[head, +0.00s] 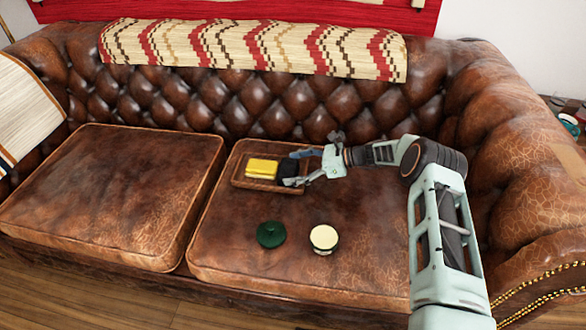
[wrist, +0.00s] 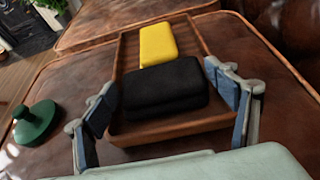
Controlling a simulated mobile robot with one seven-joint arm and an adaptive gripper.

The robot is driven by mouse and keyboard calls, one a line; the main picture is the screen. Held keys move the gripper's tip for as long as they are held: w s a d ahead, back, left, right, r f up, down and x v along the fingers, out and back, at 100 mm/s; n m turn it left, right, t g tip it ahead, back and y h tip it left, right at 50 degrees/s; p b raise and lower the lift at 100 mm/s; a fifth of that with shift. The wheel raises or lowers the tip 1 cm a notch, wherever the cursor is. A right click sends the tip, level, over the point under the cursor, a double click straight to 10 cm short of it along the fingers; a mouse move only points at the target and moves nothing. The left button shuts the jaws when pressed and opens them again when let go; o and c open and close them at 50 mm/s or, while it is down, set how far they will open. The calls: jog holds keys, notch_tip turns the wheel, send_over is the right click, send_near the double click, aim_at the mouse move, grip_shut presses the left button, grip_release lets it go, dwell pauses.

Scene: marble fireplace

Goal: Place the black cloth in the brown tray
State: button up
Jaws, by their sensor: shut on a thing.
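The brown tray (head: 262,187) lies on the right seat cushion of the sofa; its near wall shows in the wrist view (wrist: 172,129). A folded yellow cloth (head: 262,167) lies in its left part in the head view. The folded black cloth (head: 287,169) is at the tray's right part, beside the yellow one. In the wrist view the black cloth (wrist: 165,86) sits between my fingers, within the tray's outline. My gripper (head: 297,168) is shut on it, one finger on each side (wrist: 170,97). Whether the cloth touches the tray floor is hidden.
A dark green lidded object (head: 270,234) and a cream-topped round object (head: 324,238) stand on the cushion in front of the tray. The left cushion (head: 110,195) is clear. The tufted backrest (head: 240,105) rises behind the tray.

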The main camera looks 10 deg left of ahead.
jog(key=o, duration=1.2)
jog(key=shift+r+p, duration=0.2)
jog(key=shift+p, duration=0.15)
jog(key=p+v, duration=0.2)
jog(key=v, duration=1)
jog(key=shift+f, duration=0.15)
